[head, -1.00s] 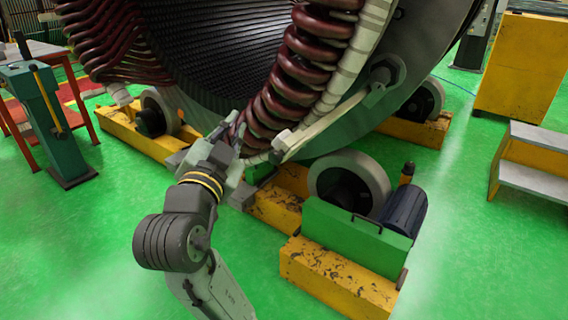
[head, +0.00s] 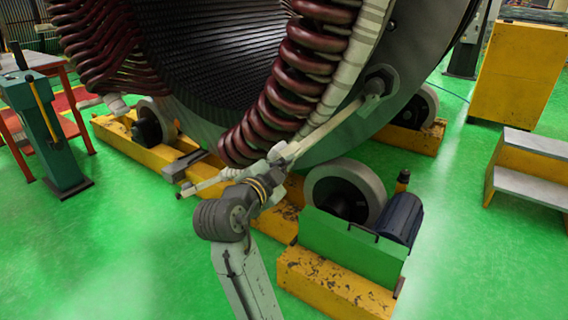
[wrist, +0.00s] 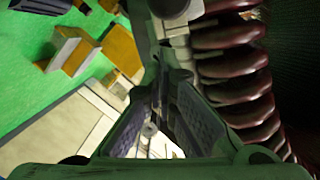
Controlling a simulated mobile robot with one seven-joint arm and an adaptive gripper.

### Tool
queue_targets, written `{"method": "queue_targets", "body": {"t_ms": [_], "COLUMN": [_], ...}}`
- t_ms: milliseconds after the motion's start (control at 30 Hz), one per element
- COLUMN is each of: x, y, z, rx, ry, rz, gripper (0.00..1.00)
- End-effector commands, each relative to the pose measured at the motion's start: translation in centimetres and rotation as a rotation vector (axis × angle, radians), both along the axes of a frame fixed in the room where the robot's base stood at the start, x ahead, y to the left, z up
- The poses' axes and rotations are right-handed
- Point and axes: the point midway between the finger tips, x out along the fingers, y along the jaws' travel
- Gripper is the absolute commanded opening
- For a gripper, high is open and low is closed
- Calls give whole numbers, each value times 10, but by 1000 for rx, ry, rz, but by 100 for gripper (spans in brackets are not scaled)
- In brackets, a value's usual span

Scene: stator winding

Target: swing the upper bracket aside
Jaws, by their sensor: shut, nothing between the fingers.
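In the head view a long pale bracket bar (head: 335,122) slopes down from a dark round bolt (head: 381,80) on the stator's rim to a block-like joint at the coil's lower edge. A second pale bar (head: 207,184) sticks out from near that joint toward the lower left. I cannot tell if they are one piece. My gripper (head: 274,163) is close beside the joint, partly overlapping it, so contact is unclear. In the wrist view my gripper (wrist: 168,75) is shut and empty, its fingers converging below a pale and dark fitting (wrist: 172,12) next to the coils.
Dark red coils (head: 290,85) hang close above my gripper. A roller (head: 345,190) with a green drive housing (head: 350,240) stands close on the right, on a yellow beam (head: 335,285). A green stand (head: 45,130) is at far left. The green floor at front left is clear.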

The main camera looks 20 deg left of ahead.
Motion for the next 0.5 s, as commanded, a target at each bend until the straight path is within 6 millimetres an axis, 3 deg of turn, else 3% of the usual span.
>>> {"method": "queue_targets", "body": {"t_ms": [200, 500], "x": [4, 4], "y": [11, 12], "z": [-11, -13], "rx": [0, 0], "ry": [-2, -3], "rz": [-2, -2], "gripper": [0, 0]}}
